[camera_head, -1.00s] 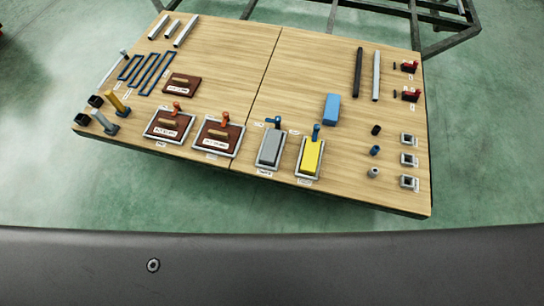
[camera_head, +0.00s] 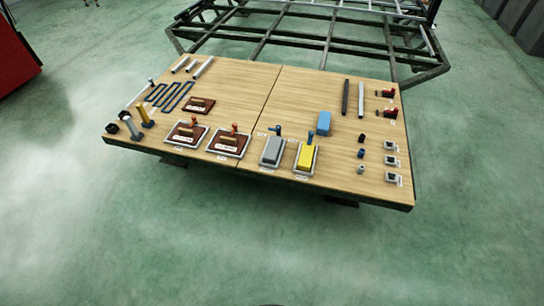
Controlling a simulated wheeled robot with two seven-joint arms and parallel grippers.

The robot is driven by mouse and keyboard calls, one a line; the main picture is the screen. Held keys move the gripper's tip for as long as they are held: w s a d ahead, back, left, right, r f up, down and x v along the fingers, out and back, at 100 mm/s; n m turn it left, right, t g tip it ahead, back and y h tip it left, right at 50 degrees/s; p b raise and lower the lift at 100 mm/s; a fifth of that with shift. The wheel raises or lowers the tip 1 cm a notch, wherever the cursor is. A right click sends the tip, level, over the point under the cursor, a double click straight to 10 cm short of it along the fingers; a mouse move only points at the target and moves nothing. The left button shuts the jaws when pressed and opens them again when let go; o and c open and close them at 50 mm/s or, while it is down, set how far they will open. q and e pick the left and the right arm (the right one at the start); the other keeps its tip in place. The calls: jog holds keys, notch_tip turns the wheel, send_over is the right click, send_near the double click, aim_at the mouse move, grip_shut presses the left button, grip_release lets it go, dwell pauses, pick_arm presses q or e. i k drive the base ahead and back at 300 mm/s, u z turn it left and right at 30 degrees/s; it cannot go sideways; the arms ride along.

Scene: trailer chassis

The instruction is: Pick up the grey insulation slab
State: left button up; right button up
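The grey insulation slab (camera_head: 273,151) lies in a shallow light tray near the front edge of the wooden table (camera_head: 235,105), a little right of the table's middle. A blue slab (camera_head: 324,123) lies bare on the wood, farther back to the right. Neither of my grippers is in the picture.
Two brown panels (camera_head: 228,142) in trays lie left of the grey slab. Small sockets (camera_head: 391,161) line the table's right side. A dark metal chassis frame (camera_head: 300,28) stands behind the table. The green floor (camera_head: 230,240) in front is clear.

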aim_at(272, 151)
jog(key=z, duration=0.3)
jog(key=i, duration=0.9)
jog(key=z, duration=0.85)
